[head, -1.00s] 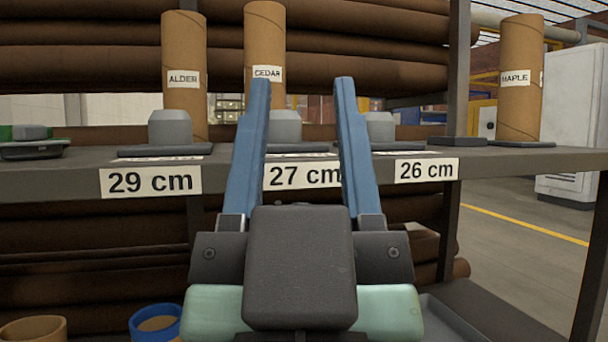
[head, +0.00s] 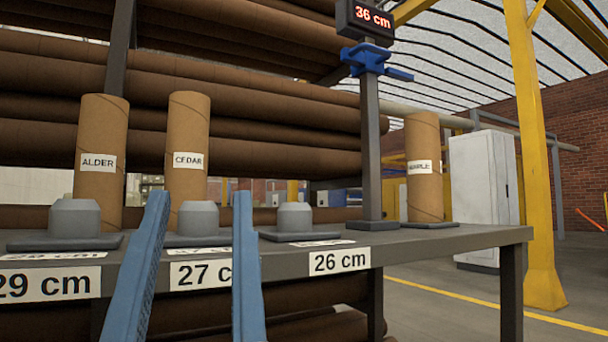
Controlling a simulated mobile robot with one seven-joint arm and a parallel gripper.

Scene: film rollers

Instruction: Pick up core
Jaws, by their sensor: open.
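Three upright brown cardboard cores stand on the grey shelf. My gripper (head: 200,195) shows as two blue fingers, apart and empty, in front of the shelf edge. The fingers cover part of the 27 cm label (head: 200,274).
Grey stub holders (head: 75,218) (head: 294,216) on flat bases stand along the shelf (head: 450,237). A gauge post (head: 368,150) with a blue clamp carries a display (head: 366,18) reading 36 cm. A yellow column (head: 535,150) and white cabinet (head: 483,190) stand right. Floor there is clear.

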